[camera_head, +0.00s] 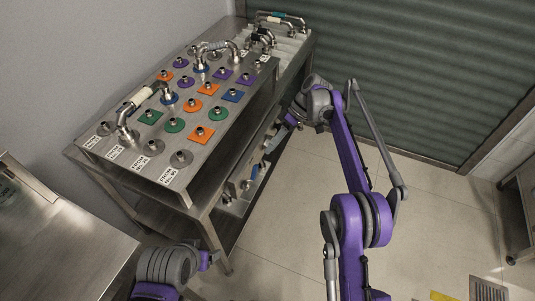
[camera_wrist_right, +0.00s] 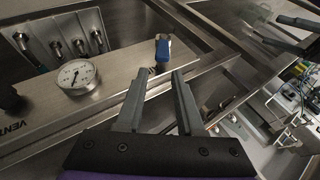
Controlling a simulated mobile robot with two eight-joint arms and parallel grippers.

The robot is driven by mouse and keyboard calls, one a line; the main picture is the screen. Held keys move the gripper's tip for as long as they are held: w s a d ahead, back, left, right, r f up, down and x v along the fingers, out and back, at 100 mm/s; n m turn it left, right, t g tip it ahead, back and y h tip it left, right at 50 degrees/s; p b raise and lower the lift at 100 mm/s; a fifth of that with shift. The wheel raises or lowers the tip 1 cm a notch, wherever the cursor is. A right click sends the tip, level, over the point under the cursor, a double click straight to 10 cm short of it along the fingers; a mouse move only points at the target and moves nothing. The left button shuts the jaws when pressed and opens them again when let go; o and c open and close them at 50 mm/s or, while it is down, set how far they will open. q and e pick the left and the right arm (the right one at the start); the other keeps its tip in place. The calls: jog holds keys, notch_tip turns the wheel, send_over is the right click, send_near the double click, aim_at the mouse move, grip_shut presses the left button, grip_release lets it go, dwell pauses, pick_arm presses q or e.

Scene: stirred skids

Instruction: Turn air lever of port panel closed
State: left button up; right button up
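The port panel (camera_wrist_right: 117,97) is a brushed metal strip in the right wrist view. It carries a round white gauge (camera_wrist_right: 77,77) and a lever with a blue handle (camera_wrist_right: 163,48). The lettering beside the lever is not readable, so I cannot confirm it is the air lever. My right gripper (camera_wrist_right: 159,74) is open and empty, with its two grey fingers apart just short of the blue handle; I see no contact. In the head view, my right arm reaches to the side of the metal table.
The metal table (camera_head: 228,110) has several coloured ports and pipes on top. A lower shelf (camera_head: 163,211) with fittings lies beneath. Another metal surface (camera_head: 62,249) stands at lower left. The tiled floor (camera_head: 290,215) is open between table and right arm. A green shutter (camera_head: 425,75) closes the back.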

jog(key=shift+a+f+t, duration=0.25)
jog(key=shift+a+t, duration=0.45)
jog(key=shift+t, duration=0.2)
jog(key=c, duration=0.5)
jog(key=s+t, duration=0.1)
jog(key=t, duration=0.1)
jog(key=s+a+f+n+t+b, duration=0.1)
jog(key=t, duration=0.1)
jog(key=s+a+f+t+h+b, duration=0.1)
jog(key=s+t, duration=0.1)
jog(key=shift+a+n, duration=0.25)
jog(key=shift+n, duration=0.15)
jog(key=n+t+y+b, duration=0.1)
jog(key=n+t+b, duration=0.1)
jog(key=n+t, duration=0.45)
send_near(255, 177)
jog(key=s+a+r+m+t, duration=0.1)
jog(key=s+r+m+t, duration=0.1)
jog(key=s+r, duration=0.3)
jog(key=shift+d+f+b+x, duration=0.35)
jog(key=shift+b+x, duration=0.15)
jog(key=shift+x, duration=1.5)
jog(key=shift+d+f+b+x, duration=0.3)
jog(key=shift+b+x, duration=0.25)
jog(key=shift+x, duration=1.45)
jog(key=shift+d+f+b+x, duration=0.3)
jog(key=shift+f+b+x, duration=0.15)
jog(key=shift+x, duration=1.55)
